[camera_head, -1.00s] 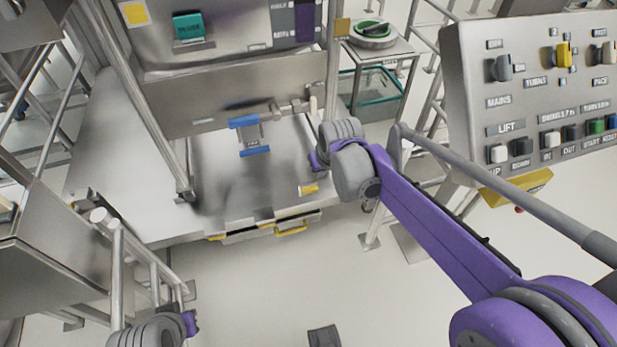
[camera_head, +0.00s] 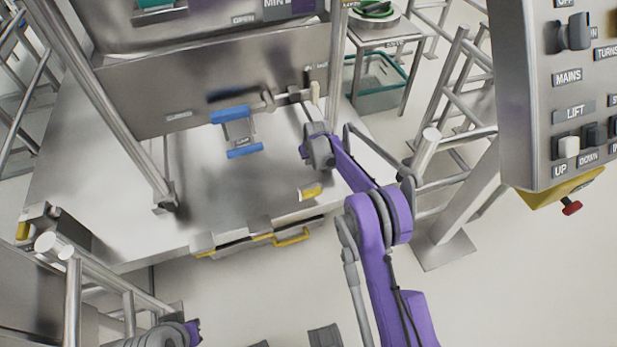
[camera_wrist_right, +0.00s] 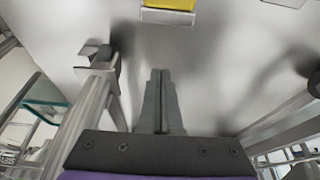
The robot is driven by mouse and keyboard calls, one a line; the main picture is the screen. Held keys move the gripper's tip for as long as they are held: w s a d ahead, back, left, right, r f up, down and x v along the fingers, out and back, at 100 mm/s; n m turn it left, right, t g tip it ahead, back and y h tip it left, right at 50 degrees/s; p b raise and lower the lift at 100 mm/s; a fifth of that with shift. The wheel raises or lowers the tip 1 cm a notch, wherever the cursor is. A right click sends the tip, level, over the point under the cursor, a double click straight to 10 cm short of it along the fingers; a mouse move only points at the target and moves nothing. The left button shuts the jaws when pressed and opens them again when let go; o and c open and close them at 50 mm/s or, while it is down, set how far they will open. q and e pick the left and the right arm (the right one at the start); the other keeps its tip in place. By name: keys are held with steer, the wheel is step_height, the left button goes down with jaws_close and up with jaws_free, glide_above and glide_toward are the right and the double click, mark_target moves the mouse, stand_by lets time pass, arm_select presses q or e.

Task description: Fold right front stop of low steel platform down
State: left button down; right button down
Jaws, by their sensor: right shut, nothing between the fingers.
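The low steel platform (camera_head: 90,215) lies under the machine, with its front edge facing me. A small yellow-faced stop (camera_head: 311,191) sits near its right front corner; its exact tilt is hard to tell. A yellow-faced piece with a steel lip, apparently this stop, shows at the top of the right wrist view (camera_wrist_right: 168,5). My right gripper (camera_head: 304,152) is over the platform's right part, behind the stop and apart from it. In the right wrist view its fingers (camera_wrist_right: 160,75) are together and empty. My left gripper (camera_head: 192,332) is at the bottom left, largely hidden.
A blue-handled part (camera_head: 236,132) hangs over the platform's middle. A yellow handle (camera_head: 292,238) is on the front edge. Steel posts (camera_head: 120,120) stand at the left. A control panel (camera_head: 570,100) is at the right and a glass tank (camera_head: 378,85) behind.

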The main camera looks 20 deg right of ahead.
mark_target(310, 194)
steer(key=shift+w+f, duration=0.15)
steer(key=shift+f, duration=0.15)
steer(key=b+x, duration=0.3)
steer(key=x, duration=0.7)
steer(key=shift+d, duration=0.1)
steer(key=shift+s+b, duration=0.3)
steer(key=shift+s, duration=1.7)
steer(key=shift+d, duration=0.1)
